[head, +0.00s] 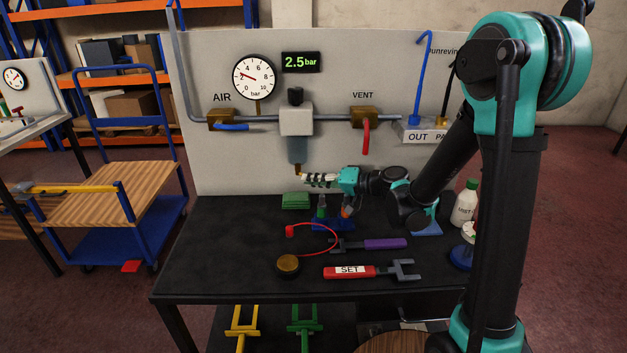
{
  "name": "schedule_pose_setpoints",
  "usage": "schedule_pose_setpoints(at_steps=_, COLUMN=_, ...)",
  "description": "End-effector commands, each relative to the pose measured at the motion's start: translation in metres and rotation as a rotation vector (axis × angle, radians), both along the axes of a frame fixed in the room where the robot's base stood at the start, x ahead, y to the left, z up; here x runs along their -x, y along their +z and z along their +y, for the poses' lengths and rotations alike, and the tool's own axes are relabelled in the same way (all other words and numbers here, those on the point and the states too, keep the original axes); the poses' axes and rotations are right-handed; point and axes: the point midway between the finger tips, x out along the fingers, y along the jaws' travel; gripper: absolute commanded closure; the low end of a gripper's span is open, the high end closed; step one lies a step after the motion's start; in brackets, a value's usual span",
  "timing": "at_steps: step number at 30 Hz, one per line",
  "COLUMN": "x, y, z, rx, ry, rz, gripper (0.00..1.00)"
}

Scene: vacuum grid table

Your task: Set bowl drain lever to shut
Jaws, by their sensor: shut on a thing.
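The filter unit with its grey bowl (297,150) hangs on the grey panel below the pipe, between the AIR and VENT valves. A small brass drain fitting (298,169) sits at the bottom of the bowl. My gripper (306,180) reaches in from the right, with its fingers at the drain just under the bowl. It is shut on the drain lever, which the fingers largely hide. The lever's angle cannot be told.
The AIR valve's blue handle (231,127) lies nearly level; the VENT valve's red handle (366,137) hangs down. The display (300,62) reads 2.5 bar. A green block (296,201), red cable loop, purple-handled tool (384,244) and SET wrench (350,271) lie on the black table (220,250).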

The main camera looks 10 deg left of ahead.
Motion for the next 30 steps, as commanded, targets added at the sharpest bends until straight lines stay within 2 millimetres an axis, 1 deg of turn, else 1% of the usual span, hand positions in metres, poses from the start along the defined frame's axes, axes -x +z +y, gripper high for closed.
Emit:
schedule_pose_setpoints(at_steps=8, x=0.000, y=0.000, z=0.000, rx=0.000, ry=-0.002, rz=-0.001, gripper=1.00)
schedule_pose_setpoints(at_steps=9, x=0.000, y=0.000, z=0.000, rx=0.000, ry=-0.002, rz=-0.001, gripper=0.85)
schedule_pose_setpoints(at_steps=13, x=0.000, y=0.000, z=0.000, rx=0.000, ry=-0.002, rz=0.001, gripper=0.69)
schedule_pose_setpoints(at_steps=23, x=0.000, y=0.000, z=-0.002, rx=0.000, ry=-0.002, rz=0.000, gripper=0.69)
schedule_pose_setpoints(at_steps=26, x=0.001, y=0.002, z=-0.010, rx=0.000, ry=-0.004, rz=0.001, gripper=0.69)
schedule_pose_setpoints(at_steps=30, x=0.007, y=0.007, z=-0.033, rx=-0.001, ry=-0.006, rz=0.001, gripper=0.69)
